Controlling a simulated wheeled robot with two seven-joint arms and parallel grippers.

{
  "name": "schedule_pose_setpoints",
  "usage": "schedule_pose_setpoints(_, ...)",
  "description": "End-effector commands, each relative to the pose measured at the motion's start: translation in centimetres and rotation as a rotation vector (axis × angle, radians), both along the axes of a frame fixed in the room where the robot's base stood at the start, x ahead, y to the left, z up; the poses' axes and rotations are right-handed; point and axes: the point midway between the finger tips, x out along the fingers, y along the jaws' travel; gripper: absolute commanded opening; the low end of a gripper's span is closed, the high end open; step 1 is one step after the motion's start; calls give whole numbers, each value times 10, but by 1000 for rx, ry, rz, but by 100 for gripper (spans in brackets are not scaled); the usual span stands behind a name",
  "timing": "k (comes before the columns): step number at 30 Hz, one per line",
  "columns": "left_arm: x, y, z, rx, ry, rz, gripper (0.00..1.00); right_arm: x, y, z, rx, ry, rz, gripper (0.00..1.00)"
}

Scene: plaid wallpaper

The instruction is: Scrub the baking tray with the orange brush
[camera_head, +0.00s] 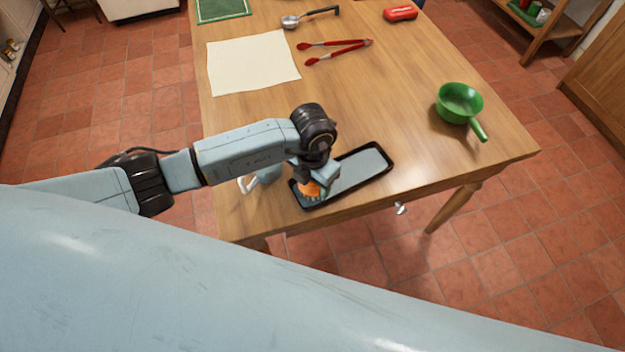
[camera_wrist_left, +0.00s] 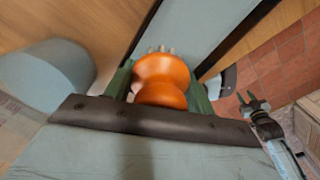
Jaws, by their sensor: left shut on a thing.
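The baking tray (camera_head: 360,172) is a dark-rimmed rectangle with a pale grey-blue floor, lying near the table's front edge. It also shows beyond the brush in the left wrist view (camera_wrist_left: 205,25). My left gripper (camera_head: 312,180) is over the tray's left end, shut on the orange brush (camera_head: 309,190). In the left wrist view the brush's rounded orange handle (camera_wrist_left: 161,80) sits between green fingers, with pale bristle tips beyond it. I cannot tell whether the bristles touch the tray. A dark pronged end on a light blue link, apparently my right gripper (camera_wrist_left: 255,106), shows small at the right.
A light blue mug (camera_head: 268,174) stands close left of the tray, partly behind my arm. A green pan (camera_head: 460,103) is to the right. Red tongs (camera_head: 340,50), a cream cloth (camera_head: 252,62), a ladle (camera_head: 292,21) and a red object (camera_head: 400,13) lie farther back.

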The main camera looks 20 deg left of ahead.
Motion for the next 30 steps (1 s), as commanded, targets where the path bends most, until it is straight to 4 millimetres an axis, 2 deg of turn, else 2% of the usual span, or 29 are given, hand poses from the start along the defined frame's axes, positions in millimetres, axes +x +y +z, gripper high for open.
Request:
schedule_pose_setpoints(16,2,-2,-6,-1,-2,0,33,0,2,-7,2,0,0,34)
schedule_pose_setpoints(30,25,-31,-6,-1,-2,0,33,0,1,-29,2,0,0,34)
